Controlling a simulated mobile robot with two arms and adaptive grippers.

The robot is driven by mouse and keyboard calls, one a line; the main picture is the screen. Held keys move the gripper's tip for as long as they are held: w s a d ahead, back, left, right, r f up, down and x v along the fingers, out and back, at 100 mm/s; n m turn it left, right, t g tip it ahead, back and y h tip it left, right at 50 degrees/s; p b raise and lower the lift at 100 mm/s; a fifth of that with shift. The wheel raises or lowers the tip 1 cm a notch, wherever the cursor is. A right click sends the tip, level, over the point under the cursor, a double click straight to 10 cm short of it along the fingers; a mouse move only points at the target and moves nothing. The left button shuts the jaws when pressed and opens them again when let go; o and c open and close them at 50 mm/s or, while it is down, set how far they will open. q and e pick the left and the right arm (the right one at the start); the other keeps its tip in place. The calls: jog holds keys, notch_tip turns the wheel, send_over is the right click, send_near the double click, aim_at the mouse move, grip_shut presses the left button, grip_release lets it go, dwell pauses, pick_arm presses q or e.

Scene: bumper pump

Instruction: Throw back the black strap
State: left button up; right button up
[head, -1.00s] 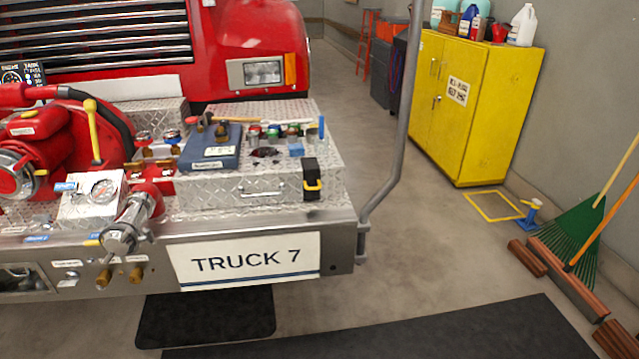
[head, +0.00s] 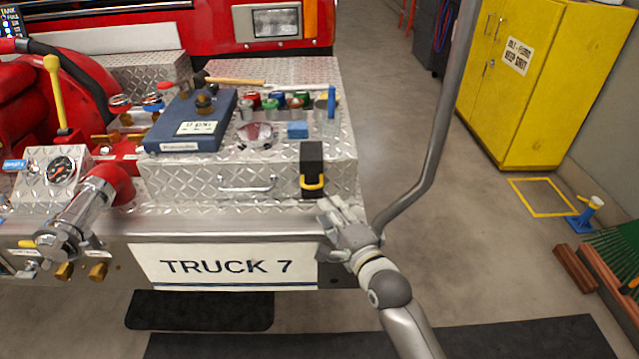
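The black strap (head: 311,158) hangs over the front right edge of the diamond-plate box (head: 200,180) on the truck's bumper. A yellow pull loop or buckle (head: 312,184) sits at its lower end. My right gripper (head: 330,215) is just below and slightly right of the strap, near the bumper's front edge. Its fingers point up toward the yellow loop and look spread apart, with nothing seen between them. Whether a fingertip touches the box is hard to tell. My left gripper is out of view.
On the box lid lie a blue book (head: 193,122), a wooden-handled hammer (head: 235,81), several coloured caps and a blue block (head: 297,130). A grey upright pole (head: 440,130) stands close right of my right gripper. A red pump with a chrome outlet (head: 85,210) is at left.

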aim_at(312, 176)
jog(key=x, duration=0.8)
jog(key=shift+w+a, duration=0.35)
jog(key=shift+w, duration=0.25)
jog(key=shift+w+a+f+b, duration=0.1)
jog(key=shift+w+b, duration=0.2)
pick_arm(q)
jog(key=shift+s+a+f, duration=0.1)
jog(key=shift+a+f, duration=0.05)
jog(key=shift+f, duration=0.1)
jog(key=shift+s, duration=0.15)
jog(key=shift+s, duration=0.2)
pick_arm(e)
grip_shut()
